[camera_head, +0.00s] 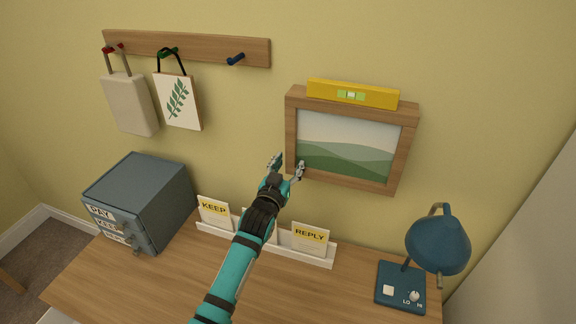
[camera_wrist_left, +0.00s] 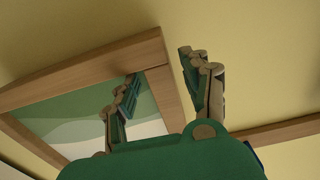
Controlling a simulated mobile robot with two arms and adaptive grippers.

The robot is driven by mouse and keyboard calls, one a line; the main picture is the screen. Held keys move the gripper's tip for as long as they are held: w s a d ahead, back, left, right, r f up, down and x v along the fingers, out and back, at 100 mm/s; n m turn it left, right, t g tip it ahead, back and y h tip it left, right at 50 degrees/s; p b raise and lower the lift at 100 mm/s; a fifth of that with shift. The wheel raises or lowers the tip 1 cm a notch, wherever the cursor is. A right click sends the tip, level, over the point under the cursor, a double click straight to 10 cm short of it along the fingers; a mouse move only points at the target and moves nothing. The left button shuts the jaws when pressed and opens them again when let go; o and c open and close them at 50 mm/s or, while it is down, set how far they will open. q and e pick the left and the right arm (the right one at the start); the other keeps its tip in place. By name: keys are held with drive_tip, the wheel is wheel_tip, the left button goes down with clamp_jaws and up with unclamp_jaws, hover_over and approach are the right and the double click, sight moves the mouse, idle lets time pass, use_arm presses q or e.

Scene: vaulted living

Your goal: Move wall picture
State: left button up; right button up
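The framed landscape picture (camera_head: 345,150) hangs on the yellow wall at centre right, tilted slightly in the head view. It also shows in the left wrist view (camera_wrist_left: 60,75). A yellow spirit level (camera_head: 352,94) lies along its top edge. My left gripper (camera_head: 287,166) is open at the picture's lower left side. In the left wrist view the fingers (camera_wrist_left: 160,78) appear on either side of one frame bar, one over the picture, the other over bare wall. I cannot tell whether they touch the frame. My right gripper is not in view.
A peg rail (camera_head: 190,47) at upper left holds a beige bag (camera_head: 130,104) and a leaf print (camera_head: 178,100); its blue peg (camera_head: 236,59) is free. Below are a grey box (camera_head: 140,200), a card holder (camera_head: 285,246) and a blue lamp (camera_head: 437,243) on the wooden desk (camera_head: 180,285).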

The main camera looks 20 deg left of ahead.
use_arm(q)
drive_tip(key=shift+s, duration=0.2)
drive_tip(key=s, duration=1.1)
drive_tip(key=shift+s+a, duration=0.15)
drive_tip(key=shift+s, duration=0.15)
drive_tip(key=shift+f, duration=0.1)
